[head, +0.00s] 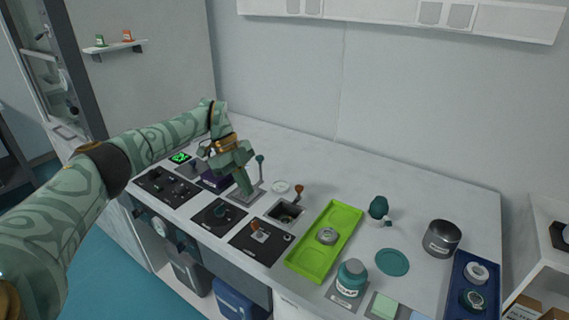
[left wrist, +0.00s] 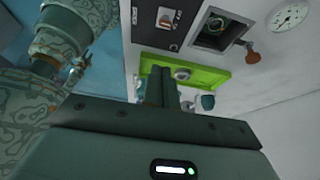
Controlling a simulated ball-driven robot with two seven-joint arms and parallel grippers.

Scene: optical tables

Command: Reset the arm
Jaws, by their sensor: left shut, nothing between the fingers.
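My left arm reaches in from the left in the head view. My left gripper (head: 245,182) is shut and empty, pointing down above the bench near a metal lever plate (head: 247,197). A lever with a teal knob (head: 260,158) stands just right of the gripper. In the left wrist view the shut fingers of my left gripper (left wrist: 160,80) show against a green tray (left wrist: 208,77). I cannot tell from these views whether the fingers touch the plate. My right gripper is not in view.
The white bench holds dark control panels (head: 166,187), a square recess (head: 286,212), the green tray (head: 304,263) with a metal ring (head: 326,236), a teal jar (head: 350,280), a grey tin (head: 441,239) and a blue tray (head: 458,301). The bench's back right is clear.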

